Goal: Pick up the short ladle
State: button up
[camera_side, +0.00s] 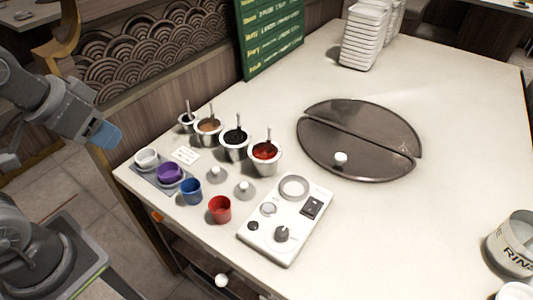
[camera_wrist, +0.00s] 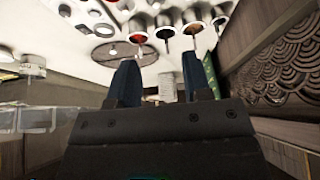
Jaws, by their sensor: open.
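Four metal sauce wells stand in a row on the counter, each with a ladle handle sticking up: a small far-left well (camera_side: 187,127), a brown-sauce well (camera_side: 208,139), a dark-sauce well (camera_side: 235,153) and a red-sauce well (camera_side: 264,168). The ladle in the far-left well (camera_side: 188,106) shows a thin upright handle. I cannot tell surely which ladle is the short one; the bowls are hidden in the wells. My gripper (camera_side: 108,136) is open and empty, left of the counter and apart from the wells. Its two blue fingers show in the wrist view (camera_wrist: 160,80).
In front of the wells are white, purple (camera_side: 168,173), blue (camera_side: 191,191) and red (camera_side: 220,209) cups, two small knobbed lids and a control panel (camera_side: 285,220). A dark round split lid (camera_side: 335,115) lies right. A patterned wall panel (camera_side: 130,60) stands behind.

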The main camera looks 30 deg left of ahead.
jog(key=w+d+r+m+g, duration=0.1)
jog(key=w+r+m, duration=0.25)
jog(key=w, duration=0.35)
jog(key=m+g, duration=0.5)
jog(key=m, duration=0.6)
send_over(268, 126)
notch_tip(268, 126, down, 10)
notch_tip(268, 126, down, 8)
jog(key=shift+d+f, duration=0.2)
jog(key=shift+f, duration=2.45)
jog(key=shift+c, duration=0.3)
